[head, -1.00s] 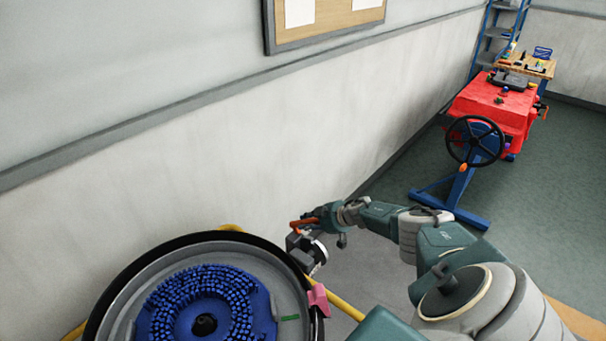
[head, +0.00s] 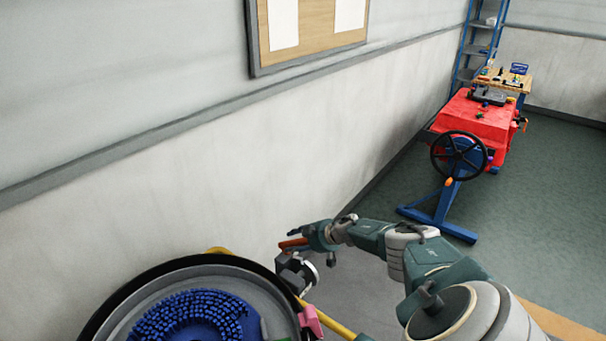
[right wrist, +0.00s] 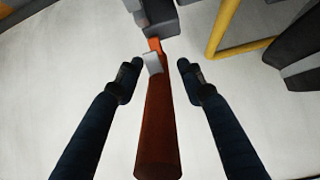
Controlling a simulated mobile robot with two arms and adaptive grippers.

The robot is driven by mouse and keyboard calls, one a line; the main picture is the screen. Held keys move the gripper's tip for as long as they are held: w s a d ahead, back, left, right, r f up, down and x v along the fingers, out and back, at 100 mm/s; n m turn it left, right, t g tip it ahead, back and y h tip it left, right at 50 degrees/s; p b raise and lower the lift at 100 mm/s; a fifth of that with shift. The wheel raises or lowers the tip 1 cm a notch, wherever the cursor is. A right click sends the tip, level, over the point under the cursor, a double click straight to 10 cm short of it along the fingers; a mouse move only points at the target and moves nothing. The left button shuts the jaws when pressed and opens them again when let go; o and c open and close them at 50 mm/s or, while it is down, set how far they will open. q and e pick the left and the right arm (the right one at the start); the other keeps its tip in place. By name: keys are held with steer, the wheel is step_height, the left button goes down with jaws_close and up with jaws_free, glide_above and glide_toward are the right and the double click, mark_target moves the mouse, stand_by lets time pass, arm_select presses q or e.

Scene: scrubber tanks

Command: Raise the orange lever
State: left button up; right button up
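The orange lever (head: 293,243) sticks out from a grey fitting beside the round tank (head: 147,286) in the head view. In the right wrist view the orange lever (right wrist: 157,130) runs up the middle of the picture to a grey block. My right gripper (right wrist: 158,74) is open, with one finger on each side of the lever and a visible gap on both sides. In the head view my right gripper (head: 305,237) is at the lever, and its fingers are partly hidden. My left gripper is not in view.
The tank holds a blue bristled brush (head: 190,317). A yellow pipe (head: 328,322) passes by the tank, and a pink part (head: 311,321) is on its rim. A pale wall (head: 200,190) stands behind. A red table (head: 475,122) and a black handwheel (head: 459,156) stand farther off.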

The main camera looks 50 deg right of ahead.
steer(key=shift+s+d+r, duration=0.2)
steer(key=shift+s+r, duration=0.2)
steer(key=shift+s, duration=0.1)
steer(key=v, duration=0.8)
steer(key=shift+s+a+r, duration=0.15)
steer(key=shift+s+r, duration=0.1)
steer(key=shift+s, duration=0.1)
steer(key=shift+s+r, duration=0.5)
steer(key=shift+r, duration=0.1)
